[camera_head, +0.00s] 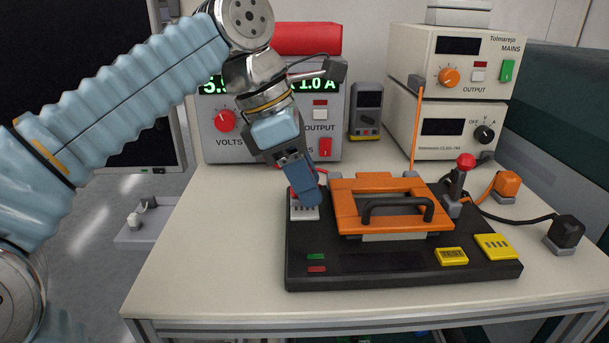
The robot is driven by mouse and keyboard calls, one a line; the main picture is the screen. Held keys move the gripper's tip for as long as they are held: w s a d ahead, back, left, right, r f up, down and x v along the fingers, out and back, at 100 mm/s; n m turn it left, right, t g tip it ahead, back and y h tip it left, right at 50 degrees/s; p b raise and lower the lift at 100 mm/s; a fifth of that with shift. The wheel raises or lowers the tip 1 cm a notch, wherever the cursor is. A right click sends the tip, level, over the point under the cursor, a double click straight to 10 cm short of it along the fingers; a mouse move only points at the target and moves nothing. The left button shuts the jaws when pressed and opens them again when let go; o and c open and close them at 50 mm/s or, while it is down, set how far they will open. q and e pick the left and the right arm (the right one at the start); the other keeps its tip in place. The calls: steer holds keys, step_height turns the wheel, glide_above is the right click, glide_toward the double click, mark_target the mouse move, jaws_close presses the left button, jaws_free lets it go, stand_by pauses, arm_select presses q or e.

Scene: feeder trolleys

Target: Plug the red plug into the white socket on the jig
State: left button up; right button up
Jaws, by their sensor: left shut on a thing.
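The black jig (365,267) lies on the bench with an orange hinged frame (347,208) on top. The white socket (302,215) is at the jig's back left corner. My left gripper (306,198) points down right over it and is shut on the red plug (292,194), of which only a red sliver shows beside the fingers. A bit of red cable shows behind the fingers. The fingers hide most of the plug, so I cannot tell whether it sits in the socket. My right gripper is not in view.
The power supply (220,148) stands behind my left gripper. Two stacked instruments (450,62) stand at the back right. A red-knobbed lever (465,162), an orange plug (507,185) and a black plug (566,232) are at the right. The bench left of the jig is clear.

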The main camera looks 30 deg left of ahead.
arm_select(q)
steer(key=shift+w+d, duration=0.15)
steer(key=shift+d, duration=0.1)
steer(key=shift+a+p, duration=0.1)
steer(key=shift+p, duration=0.55)
stand_by(1.1)
steer(key=shift+f+b, duration=0.5)
steer(key=shift+f, duration=0.25)
stand_by(0.3)
steer(key=o, duration=1.2)
steer(key=shift+c, duration=0.2)
steer(key=shift+r, duration=0.15)
steer(key=p+v, duration=0.2)
steer(key=v, duration=0.3)
steer(key=shift+r, duration=0.25)
steer(key=v, duration=0.6)
steer(key=shift+a, duration=0.25)
